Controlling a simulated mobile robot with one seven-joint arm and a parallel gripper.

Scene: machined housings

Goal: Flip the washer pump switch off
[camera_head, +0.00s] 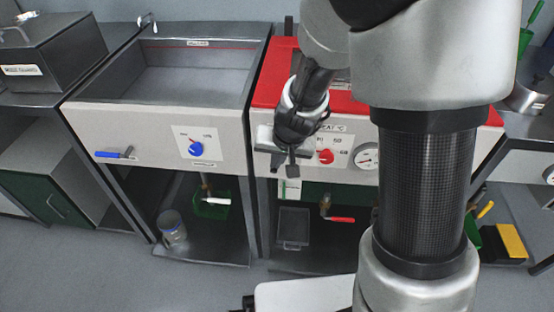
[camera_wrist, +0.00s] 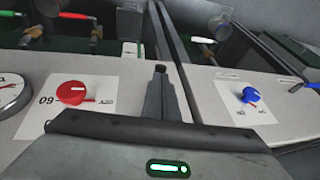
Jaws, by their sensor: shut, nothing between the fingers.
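The blue rotary knob (camera_head: 196,148) sits on a white label on the front panel of the left, basin-topped unit; its white mark points up and left. I take it for the pump switch, but its lettering is too small to read surely. It also shows at the right of the wrist view (camera_wrist: 250,95), where the picture is upside down. My gripper (camera_head: 291,172) is shut and empty, in front of the left part of the red-topped unit's panel. It is to the right of the blue knob and apart from it. In the wrist view, the shut fingers (camera_wrist: 160,72) lie between the two knobs.
A red knob (camera_head: 325,156) marked with heat figures and a round gauge (camera_head: 368,155) are right of my gripper. A blue lever (camera_head: 113,155) juts out left of the blue knob. Below are a red-handled valve (camera_head: 340,219) and a jar (camera_head: 172,228).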

